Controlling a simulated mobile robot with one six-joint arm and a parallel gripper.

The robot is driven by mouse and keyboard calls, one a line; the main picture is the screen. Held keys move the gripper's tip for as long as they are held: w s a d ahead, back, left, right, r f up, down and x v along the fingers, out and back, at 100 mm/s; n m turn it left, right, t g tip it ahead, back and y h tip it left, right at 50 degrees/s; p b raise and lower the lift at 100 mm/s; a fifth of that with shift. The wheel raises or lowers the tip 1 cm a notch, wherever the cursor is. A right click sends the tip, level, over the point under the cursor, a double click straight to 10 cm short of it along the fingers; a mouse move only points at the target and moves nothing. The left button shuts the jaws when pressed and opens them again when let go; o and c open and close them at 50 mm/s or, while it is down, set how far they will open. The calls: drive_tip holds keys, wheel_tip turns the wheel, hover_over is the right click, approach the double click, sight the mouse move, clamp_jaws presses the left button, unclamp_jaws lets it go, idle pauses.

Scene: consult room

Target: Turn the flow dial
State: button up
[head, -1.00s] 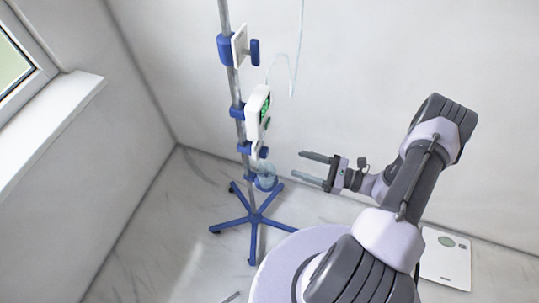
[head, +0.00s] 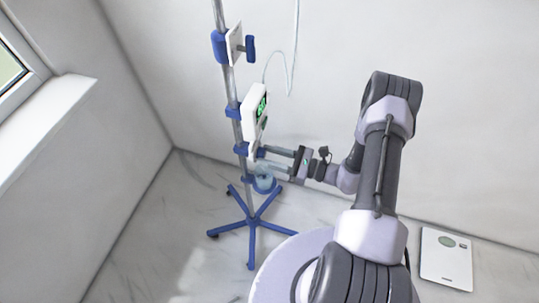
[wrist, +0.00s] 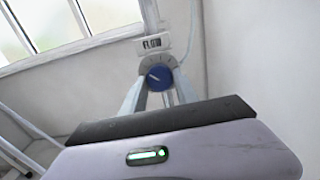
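The flow dial (wrist: 159,77) is a round blue knob with a pale pointer line, on a grey scale plate under a white label (wrist: 152,43) reading FLOW. In the wrist view the pointer tilts to the upper left. My gripper (wrist: 158,82) is open, with one finger on each side of the knob. I cannot tell whether the fingers touch it. In the head view my gripper (head: 264,157) reaches left to the pole, just below the white pump; the dial cannot be made out there.
The steel pole (head: 230,80) stands on a blue five-legged base (head: 251,220). A white pump (head: 254,110) with a green display and a thin tube (head: 291,60) hang above my gripper. A window sill (head: 50,120) is at left. A white scale (head: 446,257) lies on the floor at right.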

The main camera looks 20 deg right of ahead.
clamp_jaws()
drive_tip(key=shift+m, duration=0.3)
drive_tip(key=shift+s+a+m+p, duration=0.1)
drive_tip(key=shift+m+p, duration=0.55)
drive_tip(key=shift+m, duration=7.05)
drive_tip(key=o, duration=1)
unclamp_jaws()
drive_tip(key=shift+r, duration=0.1)
